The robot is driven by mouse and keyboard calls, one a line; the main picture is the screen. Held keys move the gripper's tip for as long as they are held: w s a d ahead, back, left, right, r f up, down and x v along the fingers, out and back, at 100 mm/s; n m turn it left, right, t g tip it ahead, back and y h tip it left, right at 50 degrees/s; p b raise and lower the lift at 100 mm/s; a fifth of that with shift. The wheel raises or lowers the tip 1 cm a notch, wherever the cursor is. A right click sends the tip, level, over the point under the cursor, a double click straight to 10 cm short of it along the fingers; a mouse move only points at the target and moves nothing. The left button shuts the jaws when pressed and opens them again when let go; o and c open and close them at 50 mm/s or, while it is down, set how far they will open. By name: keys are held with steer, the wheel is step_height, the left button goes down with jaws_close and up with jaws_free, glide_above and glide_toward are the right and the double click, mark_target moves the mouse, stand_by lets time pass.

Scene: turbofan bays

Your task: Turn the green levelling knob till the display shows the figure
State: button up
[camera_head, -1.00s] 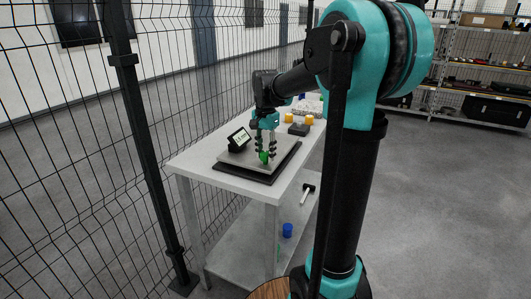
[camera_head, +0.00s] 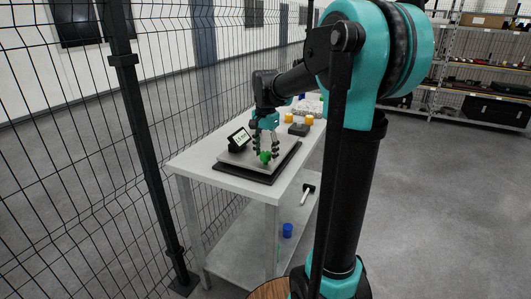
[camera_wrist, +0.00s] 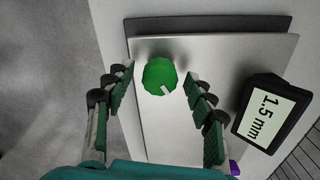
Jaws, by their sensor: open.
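The green levelling knob (camera_wrist: 158,74) sits on a grey metal plate (camera_wrist: 160,125), with a small white mark at its lower right side. It also shows in the head view (camera_head: 265,157). My gripper (camera_wrist: 164,92) is open, one finger on each side of the knob with gaps between. In the head view my gripper (camera_head: 266,150) is right at the knob. The display (camera_wrist: 268,112) is a black box with a lit screen that reads 1.5 mm. It stands to the right of the knob in the wrist view and left of my gripper in the head view (camera_head: 239,139).
The plate lies on a dark base on a white table (camera_head: 195,160). Yellow pieces (camera_head: 309,119) and a dark block (camera_head: 298,129) stand farther back. A blue cup (camera_head: 287,230) and a hammer (camera_head: 308,189) lie on the lower shelf. A wire fence (camera_head: 60,150) runs along the left.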

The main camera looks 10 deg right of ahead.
mark_target(266, 153)
step_height(266, 153, up, 12)
stand_by(0.5)
